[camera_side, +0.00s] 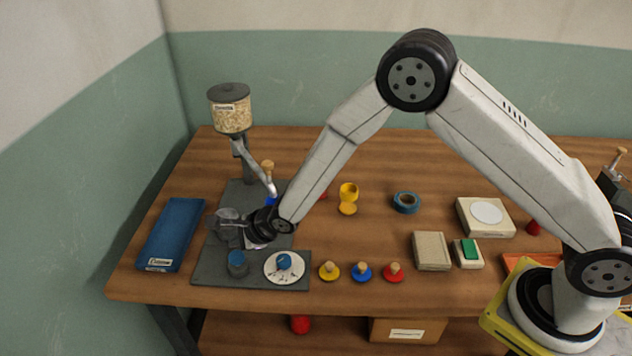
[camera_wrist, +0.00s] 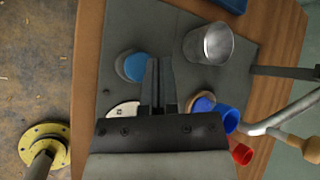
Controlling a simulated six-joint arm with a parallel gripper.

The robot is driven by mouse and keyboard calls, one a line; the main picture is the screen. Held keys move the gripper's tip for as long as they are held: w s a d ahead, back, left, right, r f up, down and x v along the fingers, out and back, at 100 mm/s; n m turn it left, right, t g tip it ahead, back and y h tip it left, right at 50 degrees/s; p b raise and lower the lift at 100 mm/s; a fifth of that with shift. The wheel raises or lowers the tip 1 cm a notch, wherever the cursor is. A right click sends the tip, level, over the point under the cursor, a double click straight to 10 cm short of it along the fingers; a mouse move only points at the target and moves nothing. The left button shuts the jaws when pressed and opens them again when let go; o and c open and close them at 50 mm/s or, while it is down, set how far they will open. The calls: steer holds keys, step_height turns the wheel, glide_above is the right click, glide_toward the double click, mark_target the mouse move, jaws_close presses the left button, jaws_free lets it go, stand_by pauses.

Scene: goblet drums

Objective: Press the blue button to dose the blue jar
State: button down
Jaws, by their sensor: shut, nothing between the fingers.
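The blue button (camera_side: 238,257) is a blue-topped grey cylinder at the front left of the dark base plate. It shows in the wrist view (camera_wrist: 133,66), just left of my fingers. My gripper (camera_side: 238,229) is shut and empty, low over the plate behind the button; its tips also show in the wrist view (camera_wrist: 159,62). I cannot tell its height or any contact. The blue jar (camera_wrist: 230,118) stands by the spout end, right of my fingers. In the side view my wrist mostly hides the jar, leaving a bit of blue (camera_side: 271,201).
A metal cup (camera_wrist: 210,43) stands close to my fingertips. A white dial with a blue knob (camera_side: 284,265) sits at the plate's front. The grain dispenser (camera_side: 230,110) and its tube rise behind. A blue tray (camera_side: 172,235) is left; yellow, blue and red knobbed pieces (camera_side: 361,273) are right.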

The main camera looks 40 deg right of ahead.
mark_target(236, 254)
steer(key=shift+f, duration=0.75)
steer(key=shift+f, duration=1.5)
stand_by(3.2)
steer(key=shift+r, duration=0.1)
stand_by(0.4)
steer(key=shift+r, duration=1.35)
steer(key=shift+r, duration=0.15)
steer(key=shift+r, duration=2.4)
